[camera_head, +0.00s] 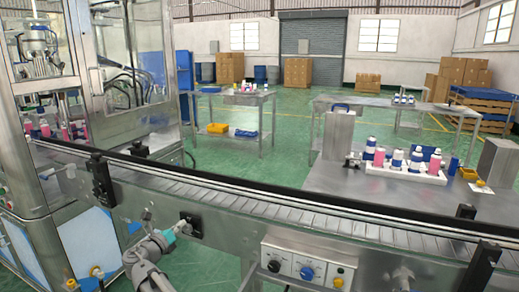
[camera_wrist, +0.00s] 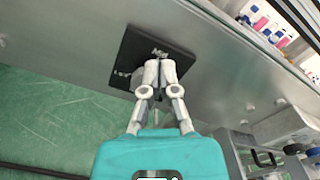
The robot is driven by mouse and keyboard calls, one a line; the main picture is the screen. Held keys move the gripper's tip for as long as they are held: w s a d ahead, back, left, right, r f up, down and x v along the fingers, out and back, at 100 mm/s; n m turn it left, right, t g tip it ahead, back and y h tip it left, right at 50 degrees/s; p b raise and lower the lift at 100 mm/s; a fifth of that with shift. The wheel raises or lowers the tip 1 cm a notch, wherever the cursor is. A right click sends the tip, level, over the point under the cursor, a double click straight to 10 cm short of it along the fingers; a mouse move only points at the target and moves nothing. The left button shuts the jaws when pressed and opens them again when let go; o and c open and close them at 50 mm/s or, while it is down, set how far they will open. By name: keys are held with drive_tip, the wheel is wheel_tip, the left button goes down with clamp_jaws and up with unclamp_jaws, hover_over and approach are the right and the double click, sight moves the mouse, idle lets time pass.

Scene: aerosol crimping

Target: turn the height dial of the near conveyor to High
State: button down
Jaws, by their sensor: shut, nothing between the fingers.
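The near conveyor (camera_head: 290,215) runs across the head view, with its steel side facing me. A black dial plate (camera_head: 195,228) is fixed on that side. In the head view my gripper (camera_head: 184,226) is at the plate, reaching in from the lower left.
A control box with a black knob (camera_head: 273,266), a blue knob (camera_head: 306,273) and a yellow button (camera_head: 337,283) is on the conveyor side, right of the plate. A glazed machine (camera_head: 125,60) stands at left. A white tray (camera_head: 405,174) of cans is on a table behind.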

drive_tip(key=shift+v, duration=2.45)
drive_tip(key=shift+a+f+b, duration=0.4)
drive_tip(key=shift+a+b, duration=0.05)
drive_tip(key=shift+a, duration=0.2)
drive_tip(key=shift+a+f+b, duration=0.4)
drive_tip(key=shift+a, duration=0.25)
drive_tip(key=shift+w, duration=0.1)
drive_tip(key=x, duration=0.7)
drive_tip(key=shift+s+d+f, duration=0.15)
drive_tip(key=shift+s+d, duration=0.05)
drive_tip(key=shift+d, duration=0.1)
